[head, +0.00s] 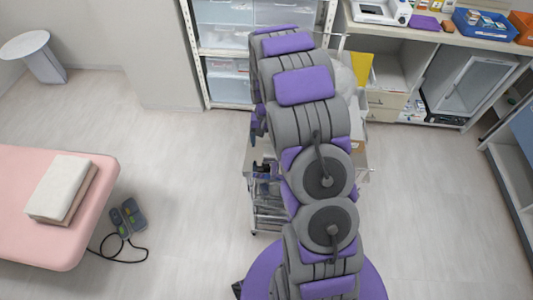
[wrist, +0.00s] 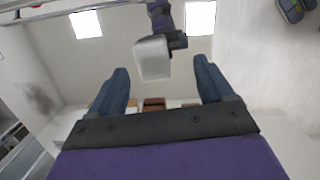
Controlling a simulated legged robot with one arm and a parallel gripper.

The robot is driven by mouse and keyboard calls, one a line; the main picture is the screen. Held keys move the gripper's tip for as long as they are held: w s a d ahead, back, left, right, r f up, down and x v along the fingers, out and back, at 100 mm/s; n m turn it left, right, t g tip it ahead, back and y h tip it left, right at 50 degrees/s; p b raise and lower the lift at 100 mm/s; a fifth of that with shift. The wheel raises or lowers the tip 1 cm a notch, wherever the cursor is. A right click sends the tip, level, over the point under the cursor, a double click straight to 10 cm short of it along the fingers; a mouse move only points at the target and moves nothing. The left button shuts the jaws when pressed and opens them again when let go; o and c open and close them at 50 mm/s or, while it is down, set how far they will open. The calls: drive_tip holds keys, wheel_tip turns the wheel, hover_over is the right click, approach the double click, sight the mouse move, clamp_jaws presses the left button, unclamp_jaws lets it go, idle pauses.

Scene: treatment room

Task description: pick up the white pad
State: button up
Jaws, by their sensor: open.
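A white pad (head: 60,184) lies flat near the right end of the pink treatment bed (head: 88,240), at the left in the head view. It looks like a thick folded block with a beige-pink layer under it. My gripper (wrist: 163,78) shows in the wrist view, with its two blue-grey fingers wide apart. No held thing is seen between them. A pale translucent block shows beyond the fingers, and I cannot tell what it is. I cannot make out my gripper in the head view, where my grey and purple arm fills the middle. I cannot identify the pad in the wrist view.
A foot pedal (head: 128,218) with a cable lies on the floor beside the bed. A metal trolley (head: 268,212) stands partly behind my arm. A counter (head: 430,33) with a blue tray (head: 485,24) is at the back right.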

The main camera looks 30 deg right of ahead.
sight(269, 150)
drive_tip(key=shift+f, duration=0.45)
drive_tip(key=d+f, duration=0.1)
drive_tip(key=f+b, duration=0.1)
drive_tip(key=f, duration=0.1)
drive_tip(key=d+f, duration=0.1)
drive_tip(key=shift+s+d+f, duration=0.2)
drive_tip(key=shift+d+f, duration=0.05)
drive_tip(key=shift+d, duration=0.1)
drive_tip(key=shift+a+r, duration=0.15)
drive_tip(key=shift+a, duration=0.7)
drive_tip(key=shift+c, duration=0.4)
drive_tip(key=shift+a, duration=0.5)
drive_tip(key=c, duration=0.3)
drive_tip(key=shift+c, duration=0.7)
drive_tip(key=shift+d, duration=1.05)
drive_tip(key=c, duration=0.5)
drive_tip(key=shift+c, duration=0.4)
drive_tip(key=shift+a, duration=0.55)
drive_tip(key=shift+a+r, duration=0.15)
drive_tip(key=shift+r, duration=0.35)
wheel_tip(269, 150, up, 9)
drive_tip(key=p, duration=0.1)
drive_tip(key=shift+p, duration=0.35)
drive_tip(key=o, duration=0.5)
drive_tip(key=shift+d, duration=0.35)
drive_tip(key=c, duration=0.4)
drive_tip(key=shift+c, duration=0.2)
